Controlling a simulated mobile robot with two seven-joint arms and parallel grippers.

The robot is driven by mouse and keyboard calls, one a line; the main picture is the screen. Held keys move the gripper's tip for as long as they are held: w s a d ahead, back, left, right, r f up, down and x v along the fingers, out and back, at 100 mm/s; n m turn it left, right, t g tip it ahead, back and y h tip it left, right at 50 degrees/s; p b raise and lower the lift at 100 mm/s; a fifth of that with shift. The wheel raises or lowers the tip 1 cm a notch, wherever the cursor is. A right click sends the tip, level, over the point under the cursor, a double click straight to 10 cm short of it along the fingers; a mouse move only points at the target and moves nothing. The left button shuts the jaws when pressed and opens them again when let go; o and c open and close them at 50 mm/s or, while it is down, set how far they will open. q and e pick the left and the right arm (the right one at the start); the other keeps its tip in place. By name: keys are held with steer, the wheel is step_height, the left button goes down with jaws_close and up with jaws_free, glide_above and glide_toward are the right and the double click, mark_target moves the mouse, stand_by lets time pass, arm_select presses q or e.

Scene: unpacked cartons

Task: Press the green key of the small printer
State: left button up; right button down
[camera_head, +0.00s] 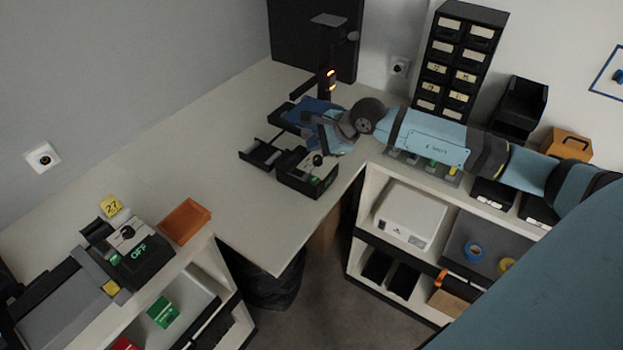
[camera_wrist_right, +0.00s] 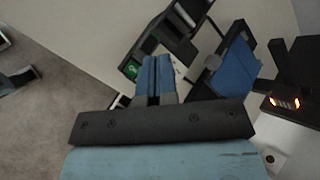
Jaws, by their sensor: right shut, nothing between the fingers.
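The small black printer (camera_head: 300,180) stands near the inner corner of the white desk, with a pale top plate, a dark knob and a small green patch on its front. In the right wrist view the printer's green patch (camera_wrist_right: 131,69) shows left of my fingers. The green key itself is too small to tell apart surely. My right gripper (camera_head: 322,146) is shut and empty, just above and behind the printer; I cannot tell whether it touches. Its blue fingers also show in the right wrist view (camera_wrist_right: 157,68), partly hiding the printer. My left gripper is not in view.
A black tray (camera_head: 262,153) lies left of the printer. A dark stand with an orange light (camera_head: 331,75) rises behind. A similar device marked OFF (camera_head: 145,262) and an orange tray (camera_head: 184,221) sit lower left. The desk between is clear. A drawer tower (camera_head: 458,60) stands at back right.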

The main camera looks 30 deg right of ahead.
steer(key=b, duration=0.4)
glide_above(314, 181)
step_height(314, 181, down, 8)
steer(key=shift+d+r, duration=0.1)
steer(key=shift+r, duration=0.05)
steer(key=shift+f+b, duration=0.5)
steer(key=shift+f, duration=0.05)
steer(key=shift+f, duration=0.1)
stand_by(1.5)
steer(key=shift+f+b, duration=0.4)
steer(key=shift+b, duration=0.2)
